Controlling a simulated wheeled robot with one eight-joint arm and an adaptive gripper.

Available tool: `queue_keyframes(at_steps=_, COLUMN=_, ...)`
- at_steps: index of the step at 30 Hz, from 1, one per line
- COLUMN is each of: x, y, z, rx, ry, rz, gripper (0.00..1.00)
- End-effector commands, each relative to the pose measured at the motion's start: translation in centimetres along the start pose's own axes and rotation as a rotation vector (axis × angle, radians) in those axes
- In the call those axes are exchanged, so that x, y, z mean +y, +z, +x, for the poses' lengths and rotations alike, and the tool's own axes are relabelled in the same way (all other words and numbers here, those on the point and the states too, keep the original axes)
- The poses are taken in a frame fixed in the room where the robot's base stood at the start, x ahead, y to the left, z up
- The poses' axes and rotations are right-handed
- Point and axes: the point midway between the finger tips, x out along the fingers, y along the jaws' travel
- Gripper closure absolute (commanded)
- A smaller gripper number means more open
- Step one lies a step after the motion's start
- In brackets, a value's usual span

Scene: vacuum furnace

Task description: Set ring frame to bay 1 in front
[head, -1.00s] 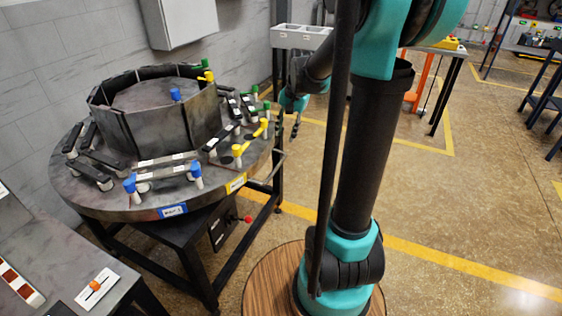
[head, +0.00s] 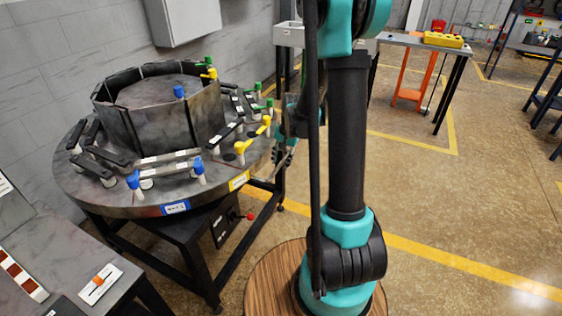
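The ring frame (head: 110,205) is a round dark metal table at left, with a ring of upright plates and a low round core in its middle. A blue label (head: 176,207) is on the rim facing front; its writing is too small to read surely. A yellow label (head: 239,181) is farther right on the rim. Blue, yellow and green posts with dark and light bars stand around the top. A red knob (head: 249,216) sticks out from a dark box under the table. My gripper (head: 281,156) is beside the ring frame's right edge, mostly hidden behind my arm; its fingers are unclear.
An orange-handled switch on a white plate (head: 99,284) lies on a dark bench at lower left. A grey wall cabinet (head: 183,20) hangs behind. A table with a yellow box (head: 443,40) stands at back right.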

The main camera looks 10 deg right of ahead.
Motion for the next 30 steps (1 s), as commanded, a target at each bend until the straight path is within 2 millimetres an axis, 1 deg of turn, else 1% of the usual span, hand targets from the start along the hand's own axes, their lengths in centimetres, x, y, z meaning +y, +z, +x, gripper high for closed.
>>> queue_keyframes(at_steps=3, x=-0.01, y=-0.02, z=0.35, rx=0.000, ry=0.000, rz=0.000, gripper=0.66)
queue_keyframes(at_steps=10, x=-0.01, y=0.00, z=0.38, rx=0.000, ry=0.000, rz=0.000, gripper=0.66)
queue_keyframes(at_steps=11, x=0.00, y=0.00, z=0.37, rx=0.000, ry=0.000, rz=0.000, gripper=0.67)
queue_keyframes(at_steps=18, x=-0.01, y=0.00, z=0.36, rx=0.000, ry=0.000, rz=0.000, gripper=0.97)
queue_keyframes(at_steps=19, x=-0.01, y=0.00, z=0.36, rx=0.000, ry=0.000, rz=0.000, gripper=1.00)
queue_keyframes(at_steps=30, x=-0.01, y=-0.02, z=0.35, rx=0.000, ry=0.000, rz=0.000, gripper=1.00)
